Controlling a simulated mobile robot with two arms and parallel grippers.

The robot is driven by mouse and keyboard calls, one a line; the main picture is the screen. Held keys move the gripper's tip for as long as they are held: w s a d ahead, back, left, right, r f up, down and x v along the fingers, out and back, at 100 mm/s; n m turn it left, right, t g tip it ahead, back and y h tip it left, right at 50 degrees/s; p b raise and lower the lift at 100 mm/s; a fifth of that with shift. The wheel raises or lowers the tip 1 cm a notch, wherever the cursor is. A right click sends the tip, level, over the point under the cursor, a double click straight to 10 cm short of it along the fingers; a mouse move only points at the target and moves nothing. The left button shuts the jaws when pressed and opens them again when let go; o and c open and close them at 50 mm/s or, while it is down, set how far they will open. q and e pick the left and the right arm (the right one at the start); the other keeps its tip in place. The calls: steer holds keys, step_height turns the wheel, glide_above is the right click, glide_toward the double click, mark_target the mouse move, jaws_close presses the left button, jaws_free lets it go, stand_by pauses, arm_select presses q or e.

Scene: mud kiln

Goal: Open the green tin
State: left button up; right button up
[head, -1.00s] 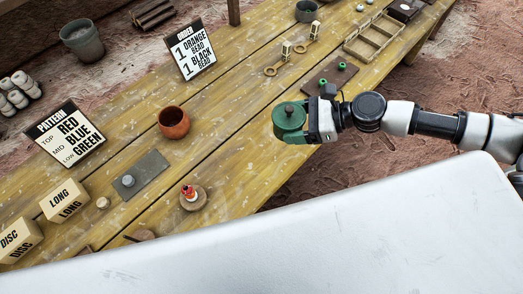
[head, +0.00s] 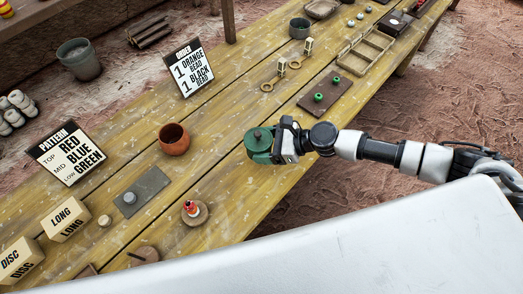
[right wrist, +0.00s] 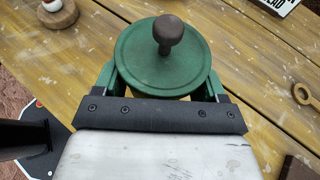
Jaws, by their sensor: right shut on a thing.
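The green tin (head: 257,148) is a round green pot whose lid (right wrist: 160,52) has a dark knob (right wrist: 168,32). The lid sits on it. My right gripper (head: 268,150) is shut on the tin, with a finger on either side of its body in the right wrist view. The tin is over the near part of the wooden table (head: 230,180); I cannot tell whether its base touches the boards. My left gripper is not in view.
A red-brown bowl (head: 173,140) and a grey slab (head: 142,192) lie to the left. A round wooden stand with a red bead (head: 190,208) is nearer. A dark board with green beads (head: 330,93) is beyond the tin. Bare boards show between.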

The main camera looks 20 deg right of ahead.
steer(key=shift+w+a+f, duration=0.15)
steer(key=shift+a+f, duration=0.05)
steer(key=shift+a, duration=0.05)
steer(key=shift+f+b, duration=0.45)
steer(key=shift+f, duration=1.55)
steer(key=shift+f, duration=0.1)
steer(key=o, duration=1.3)
steer(key=shift+r, duration=0.25)
steer(key=b+v, duration=0.2)
steer(key=v, duration=0.9)
steer(key=shift+d+f, duration=0.15)
steer(key=shift+d, duration=0.05)
steer(key=shift+s+d+r, duration=0.2)
steer(key=shift+s+d, duration=0.05)
